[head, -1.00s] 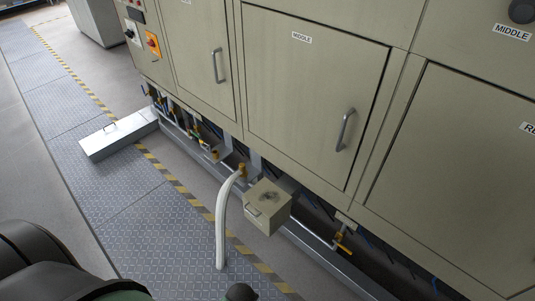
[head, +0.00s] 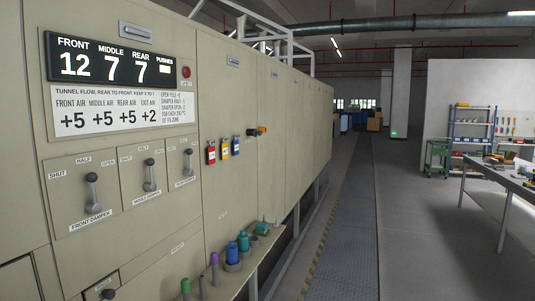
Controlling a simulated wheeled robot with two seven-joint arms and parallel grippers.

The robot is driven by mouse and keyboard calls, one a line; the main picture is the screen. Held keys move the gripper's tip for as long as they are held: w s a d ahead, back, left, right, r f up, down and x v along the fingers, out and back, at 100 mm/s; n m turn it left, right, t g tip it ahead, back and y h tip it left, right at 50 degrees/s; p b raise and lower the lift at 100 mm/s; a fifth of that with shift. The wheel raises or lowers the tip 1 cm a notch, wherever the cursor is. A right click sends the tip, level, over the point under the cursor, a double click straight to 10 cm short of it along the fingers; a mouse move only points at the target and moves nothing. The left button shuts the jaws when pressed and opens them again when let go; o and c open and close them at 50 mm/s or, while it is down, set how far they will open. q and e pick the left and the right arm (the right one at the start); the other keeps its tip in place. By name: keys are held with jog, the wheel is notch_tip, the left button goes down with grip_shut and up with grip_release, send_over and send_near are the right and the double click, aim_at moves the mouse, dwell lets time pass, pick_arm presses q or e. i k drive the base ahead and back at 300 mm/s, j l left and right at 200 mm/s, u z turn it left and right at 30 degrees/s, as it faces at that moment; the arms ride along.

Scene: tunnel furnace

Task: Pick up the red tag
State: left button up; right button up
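The red tag (head: 211,153) hangs on the beige furnace panel, at the left end of a short row of tags. A yellow tag (head: 225,149) and a blue tag (head: 236,146) hang to its right. All three look upright against the panel. Neither of my grippers shows in the head view now.
A shelf (head: 236,274) below the tags holds several green, purple and blue items. Damper levers (head: 92,190) stick out at left. An orange-and-black switch (head: 257,131) juts out near the tags. A floor walkway (head: 347,220) runs clear along the furnace; a workbench (head: 508,184) stands at right.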

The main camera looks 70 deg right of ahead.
aim_at(212, 149)
jog(key=z, duration=1.95)
